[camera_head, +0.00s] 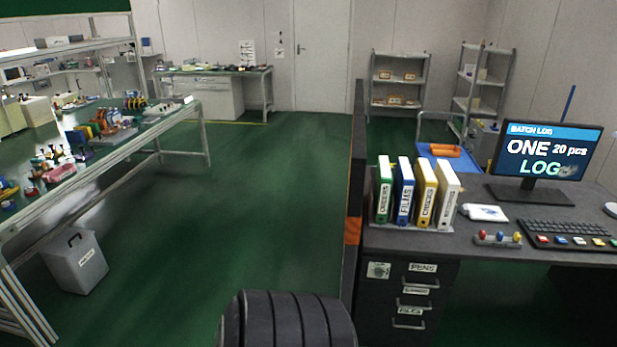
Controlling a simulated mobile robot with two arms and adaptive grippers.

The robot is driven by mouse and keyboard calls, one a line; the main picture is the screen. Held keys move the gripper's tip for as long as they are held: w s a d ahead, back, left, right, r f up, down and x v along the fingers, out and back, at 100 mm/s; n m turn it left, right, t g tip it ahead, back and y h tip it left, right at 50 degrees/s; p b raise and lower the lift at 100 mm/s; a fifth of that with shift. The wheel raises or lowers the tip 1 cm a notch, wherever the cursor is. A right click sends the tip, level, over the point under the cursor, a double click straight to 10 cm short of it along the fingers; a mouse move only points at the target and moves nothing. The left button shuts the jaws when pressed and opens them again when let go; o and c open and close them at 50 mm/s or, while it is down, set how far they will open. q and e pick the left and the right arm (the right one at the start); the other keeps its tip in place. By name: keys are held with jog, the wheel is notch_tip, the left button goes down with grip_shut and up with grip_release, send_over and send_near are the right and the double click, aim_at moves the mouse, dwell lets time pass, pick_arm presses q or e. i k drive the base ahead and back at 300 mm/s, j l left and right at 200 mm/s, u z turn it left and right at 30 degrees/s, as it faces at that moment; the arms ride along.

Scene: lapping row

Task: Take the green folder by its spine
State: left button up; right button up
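The green folder (383,190) stands upright on the dark desk, leftmost in a row of binders. Its spine, with a white label, faces me. A blue folder (404,192) stands close on its right. Then come a yellow folder (425,194) and a white folder (447,197). The row stands on a light grey base at the desk's left end. Neither of my grippers is in view.
A dark partition (354,180) rises left of the desk (463,235). A monitor (543,155), keyboard (567,232) and button strip (497,239) are right of the folders. A dark ribbed shape (288,322) fills the bottom edge.

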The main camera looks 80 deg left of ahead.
aim_at(384, 179)
jog(key=u, duration=2.05)
